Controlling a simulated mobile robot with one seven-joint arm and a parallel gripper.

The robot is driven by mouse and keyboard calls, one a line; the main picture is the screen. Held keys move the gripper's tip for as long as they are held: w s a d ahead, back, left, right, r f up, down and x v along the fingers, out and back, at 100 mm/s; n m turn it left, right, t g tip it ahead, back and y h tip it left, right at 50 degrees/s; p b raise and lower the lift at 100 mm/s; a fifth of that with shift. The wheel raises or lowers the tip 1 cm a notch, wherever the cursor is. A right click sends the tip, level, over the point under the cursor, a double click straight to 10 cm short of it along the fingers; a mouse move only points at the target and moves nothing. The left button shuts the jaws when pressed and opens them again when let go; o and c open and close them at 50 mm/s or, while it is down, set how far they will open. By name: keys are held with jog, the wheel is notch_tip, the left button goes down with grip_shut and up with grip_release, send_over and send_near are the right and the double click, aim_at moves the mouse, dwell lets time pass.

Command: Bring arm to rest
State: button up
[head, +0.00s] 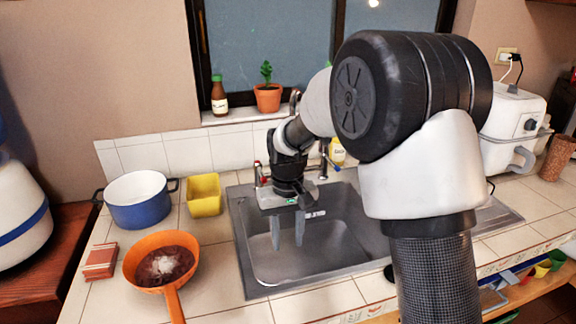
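My gripper (287,232) hangs over the sink, its two grey fingers pointing down with a gap between them. Nothing shows between the fingers. My arm is raised and bent, and it covers the right part of the sink and some of the counter behind it. The metal sink (262,275) is set into the tiled counter, and its visible basin looks empty.
Left of the sink are an orange pan (142,249) with food, a yellow container (204,208), a blue pot (143,212) and red boxes (100,262). A bottle (219,99) and potted plant (268,99) stand on the sill. A white appliance (508,115) stands right.

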jog(key=s+d+r+t, duration=0.1)
jog(key=s+d+r, duration=0.25)
jog(key=r, duration=0.45)
jog(key=s+d+r+m+t, duration=0.2)
jog(key=s+d+r, duration=0.3)
jog(key=s, duration=0.5)
jog(key=s+d+r+m+t, duration=0.1)
jog(key=s+d+r+t, duration=0.2)
jog(key=s+d+r, duration=0.5)
notch_tip(320, 180, up, 10)
jog(key=s+a+p, duration=0.1)
jog(key=a+p, duration=0.1)
jog(key=p, duration=1.1)
jog(key=shift+s, duration=0.2)
jog(key=shift+a, duration=0.2)
